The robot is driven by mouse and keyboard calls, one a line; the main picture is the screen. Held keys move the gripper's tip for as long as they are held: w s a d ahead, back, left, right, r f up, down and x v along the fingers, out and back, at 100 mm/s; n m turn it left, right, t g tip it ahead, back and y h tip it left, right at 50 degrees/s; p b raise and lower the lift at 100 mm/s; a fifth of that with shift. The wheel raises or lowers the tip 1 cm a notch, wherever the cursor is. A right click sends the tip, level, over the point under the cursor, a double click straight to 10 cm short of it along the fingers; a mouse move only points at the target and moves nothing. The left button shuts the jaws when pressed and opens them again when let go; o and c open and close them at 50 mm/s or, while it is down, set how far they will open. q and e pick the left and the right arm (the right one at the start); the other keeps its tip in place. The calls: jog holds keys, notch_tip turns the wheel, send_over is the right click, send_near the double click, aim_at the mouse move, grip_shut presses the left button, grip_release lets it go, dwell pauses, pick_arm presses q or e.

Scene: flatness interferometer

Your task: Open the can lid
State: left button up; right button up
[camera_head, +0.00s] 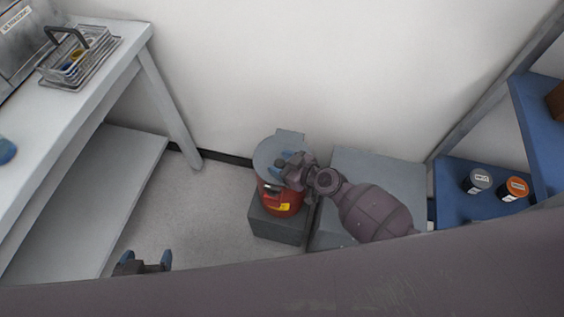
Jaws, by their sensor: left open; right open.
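A red can (279,203) with a yellow label stands on a grey block beside the wall. Its round grey lid (268,152) is at the top, with a squarish tab at the back; I cannot tell whether the lid is raised from the rim. My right gripper (291,160) is open over the right part of the lid, its blue fingertips at or just above the surface; contact is unclear. My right wrist hides part of the can's right side. My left gripper (149,260) is open and empty at the lower left, well away from the can.
The grey block (275,228) stands next to a larger grey box (378,166). A white bench (112,55) at left holds a wire basket (77,62). Blue shelves at right hold a grey-topped jar (478,181) and an orange-topped jar (514,189). Floor left of the can is clear.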

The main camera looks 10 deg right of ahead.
aim_at(283, 161)
grip_shut()
jog(key=shift+w+d+r+g+p, duration=0.15)
jog(key=shift+r+p, duration=0.1)
jog(key=shift+r, duration=0.15)
jog(key=shift+w+a+r+g+p, duration=0.1)
jog(key=shift+r+g+p, duration=0.05)
jog(key=shift+r+p, duration=0.15)
jog(key=shift+w+d+r+m+g+p, duration=0.1)
jog(key=shift+w+r+m+g+p, duration=0.1)
jog(key=shift+r+m, duration=0.15)
jog(key=shift+w+d+r+m+g+p, duration=0.1)
jog(key=shift+r+m+p, duration=0.15)
jog(key=shift+r, duration=0.15)
jog(key=shift+w+d+r+m+g, duration=0.1)
jog(key=shift+w+r+m+g, duration=0.2)
jog(key=shift+r, duration=0.2)
jog(key=shift+w+d+r+m+g, duration=0.1)
jog(key=shift+w+r+m+g, duration=0.2)
jog(key=shift+r, duration=0.2)
jog(key=shift+w+d+r+m+g+y, duration=0.3)
jog(key=shift+w+r+m+g, duration=0.25)
jog(key=shift+r, duration=0.2)
jog(key=shift+w+d+r+m+g, duration=0.2)
jog(key=shift+w+r+m+g, duration=0.15)
jog(key=shift+w+r, duration=0.2)
